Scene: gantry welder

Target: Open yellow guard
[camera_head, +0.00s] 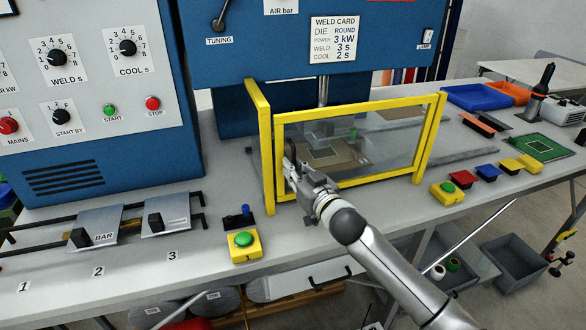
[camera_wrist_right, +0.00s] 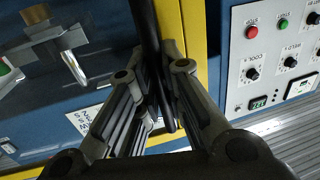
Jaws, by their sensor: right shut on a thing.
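The yellow guard (camera_head: 360,106) is a yellow frame with a clear panel in front of the welder's work area, in the head view. Its yellow edge also shows in the right wrist view (camera_wrist_right: 193,30). A dark upright handle (camera_wrist_right: 149,30) runs beside that edge and passes between the fingers of my right gripper (camera_wrist_right: 160,85). My right gripper (camera_head: 296,170) is shut on the handle at the guard's left side. The panel stands across the front, close to the left yellow post (camera_head: 265,150); any small gap there is hard to tell. My left gripper is not in view.
Yellow boxes with green buttons stand on the bench at left (camera_head: 243,246) and right (camera_head: 447,193). The blue control cabinet (camera_head: 85,150) is at left. A blue bin (camera_head: 478,97) and an orange bin (camera_head: 508,91) are at back right. The bench front (camera_head: 190,265) has some clear room.

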